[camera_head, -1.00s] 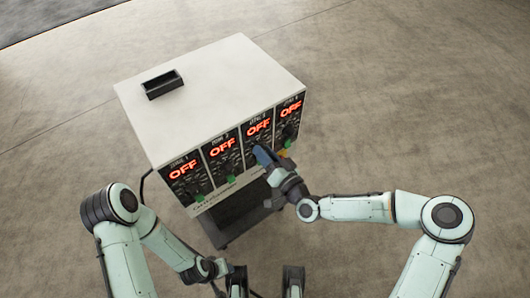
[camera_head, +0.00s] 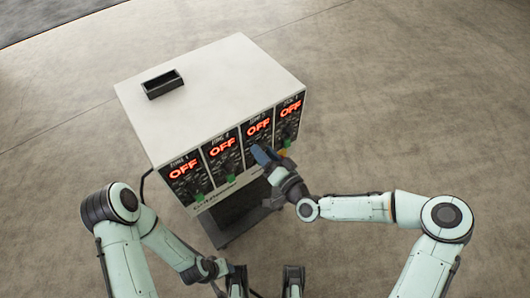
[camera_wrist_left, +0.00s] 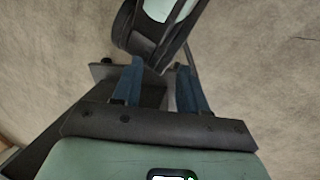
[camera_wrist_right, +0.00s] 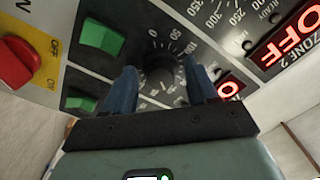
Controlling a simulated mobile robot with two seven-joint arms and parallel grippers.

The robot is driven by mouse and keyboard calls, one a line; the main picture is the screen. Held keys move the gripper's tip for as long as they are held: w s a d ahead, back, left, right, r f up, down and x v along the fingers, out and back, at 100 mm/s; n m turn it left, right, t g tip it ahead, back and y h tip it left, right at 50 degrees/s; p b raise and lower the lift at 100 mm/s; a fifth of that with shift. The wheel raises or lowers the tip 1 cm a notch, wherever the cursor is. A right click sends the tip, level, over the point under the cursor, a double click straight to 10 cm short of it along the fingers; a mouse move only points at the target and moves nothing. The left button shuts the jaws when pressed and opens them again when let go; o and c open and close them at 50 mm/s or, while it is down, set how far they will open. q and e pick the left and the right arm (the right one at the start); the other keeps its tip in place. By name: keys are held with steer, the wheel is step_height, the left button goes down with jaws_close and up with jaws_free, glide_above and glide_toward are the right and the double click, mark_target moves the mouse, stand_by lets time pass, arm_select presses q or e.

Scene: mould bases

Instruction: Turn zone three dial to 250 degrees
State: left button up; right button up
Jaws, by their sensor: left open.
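The white oven-like controller box (camera_head: 215,85) has several black zone panels, each with a red OFF display. The zone three panel's display (camera_head: 258,128) reads OFF. My right gripper (camera_head: 264,155) is at that panel and covers its dial in the head view. In the right wrist view, the dark zone three dial (camera_wrist_right: 160,70) sits between the two blue fingers of the gripper (camera_wrist_right: 161,82). Marks 0, 50 and 100 show around it; its pointer is not readable. I cannot tell whether the fingers touch it. My left gripper (camera_wrist_left: 160,80) is open and empty, away from the panels.
Green switches (camera_wrist_right: 100,38) sit close to the dial. A red knob (camera_wrist_right: 14,65) on a yellow plate lies at the left of the right wrist view. The box stands on a dark cart (camera_head: 225,235). The concrete floor (camera_head: 410,110) around it is clear.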

arm_select(q)
steer(key=s+r+p, duration=0.1)
steer(key=s+d+r+g, duration=0.1)
steer(key=shift+s+d+r+p, duration=0.1)
steer(key=shift+s+p, duration=0.25)
steer(key=shift+p, duration=0.05)
arm_select(e)
steer(key=v, duration=1.3)
steer(key=shift+s+d, duration=0.15)
steer(key=s+f+m+g+h, duration=0.15)
steer(key=s+f+g, duration=0.25)
steer(key=f, duration=0.6)
steer(key=s+f+n+g+h, duration=0.15)
steer(key=s+f+g, duration=0.25)
steer(key=f, duration=0.5)
steer(key=s+d+f+m+g+h, duration=0.2)
steer(key=s+d+f+g+h, duration=0.3)
steer(key=s+f, duration=0.6)
arm_select(q)
step_height(320, 180, up, 14)
steer(key=s+g+p, duration=0.1)
steer(key=p, duration=1.3)
steer(key=shift+s+d+h+p, duration=0.15)
steer(key=shift+d+h+p, duration=0.15)
steer(key=shift+d+p, duration=0.1)
arm_select(e)
step_height(320, 180, up, 15)
steer(key=s+g+y, duration=0.1)
steer(key=s+g, duration=0.1)
steer(key=shift+s+g, duration=0.3)
